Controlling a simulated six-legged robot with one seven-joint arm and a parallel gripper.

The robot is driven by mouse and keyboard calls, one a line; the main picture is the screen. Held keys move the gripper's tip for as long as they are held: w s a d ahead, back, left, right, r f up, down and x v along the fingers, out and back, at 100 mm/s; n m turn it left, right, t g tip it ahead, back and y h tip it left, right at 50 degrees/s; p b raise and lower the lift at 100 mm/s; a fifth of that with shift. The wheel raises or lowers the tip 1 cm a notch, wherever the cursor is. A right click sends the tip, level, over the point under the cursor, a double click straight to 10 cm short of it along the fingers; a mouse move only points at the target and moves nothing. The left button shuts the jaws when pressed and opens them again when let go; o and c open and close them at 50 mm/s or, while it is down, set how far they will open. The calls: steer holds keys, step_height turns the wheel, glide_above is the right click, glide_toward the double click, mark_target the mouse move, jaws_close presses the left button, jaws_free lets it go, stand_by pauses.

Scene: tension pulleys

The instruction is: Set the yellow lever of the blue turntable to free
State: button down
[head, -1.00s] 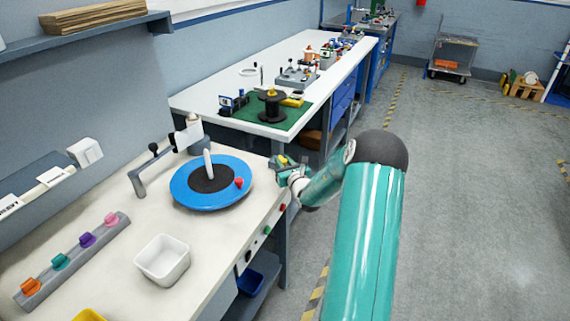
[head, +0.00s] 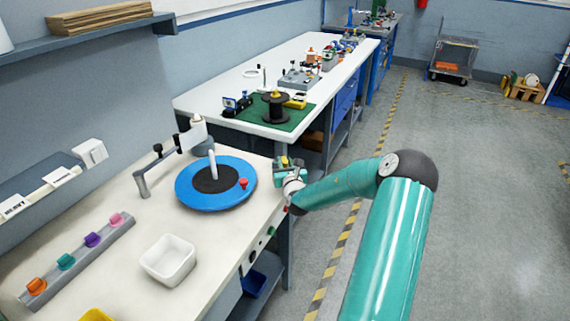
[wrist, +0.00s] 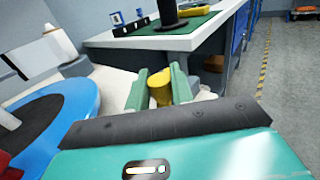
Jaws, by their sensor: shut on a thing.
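The blue turntable (head: 185,194) lies flat on the near white bench, with a dark centre, a pale upright post and a red knob (head: 243,183) on its right side. Part of it shows at the left of the wrist view (wrist: 80,95). My gripper (head: 286,163) is at the bench's right edge, just right of the turntable. In the wrist view its two green fingers (wrist: 160,88) are shut on the yellow lever (wrist: 159,86), whose rounded end shows between them. The lever's base and its setting are hidden.
A white bin (head: 168,260) and a rack of coloured knobs (head: 80,255) are on the near bench. A second bench (head: 205,98) with a black spool (head: 275,107) is behind.

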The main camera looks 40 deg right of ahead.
steer(key=c, duration=1.3)
jaws_free()
steer(key=shift+o, duration=0.2)
steer(key=v, duration=1.4)
steer(key=shift+w, duration=0.15)
